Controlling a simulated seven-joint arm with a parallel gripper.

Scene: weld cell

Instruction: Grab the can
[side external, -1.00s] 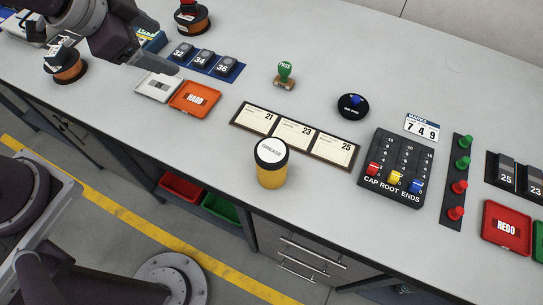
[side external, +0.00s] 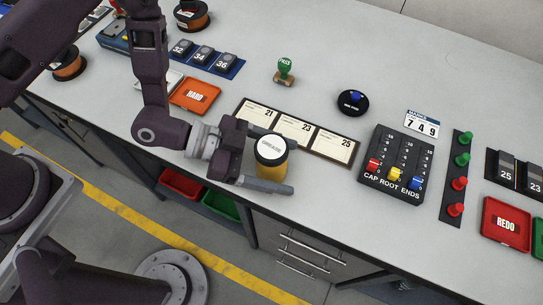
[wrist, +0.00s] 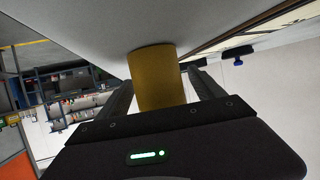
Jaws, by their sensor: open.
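The can (side external: 271,174) is yellow with a black-rimmed white lid marked GREASE. It stands upright on the bench near its front edge. My gripper (side external: 275,162) is low and level, coming from the left, with its fingers open on either side of the can. One finger passes in front of the can and hides part of its lower body. The other finger is mostly hidden behind it. In the wrist view the yellow can (wrist: 158,78) stands between the two open fingers (wrist: 163,88). I cannot tell whether either finger touches it.
A rack of dated cards (side external: 335,146) lies just behind the can and the far finger. A slider panel (side external: 393,166) is to the right. An orange HARD tray (side external: 194,96) is behind my arm. The bench's front edge is close.

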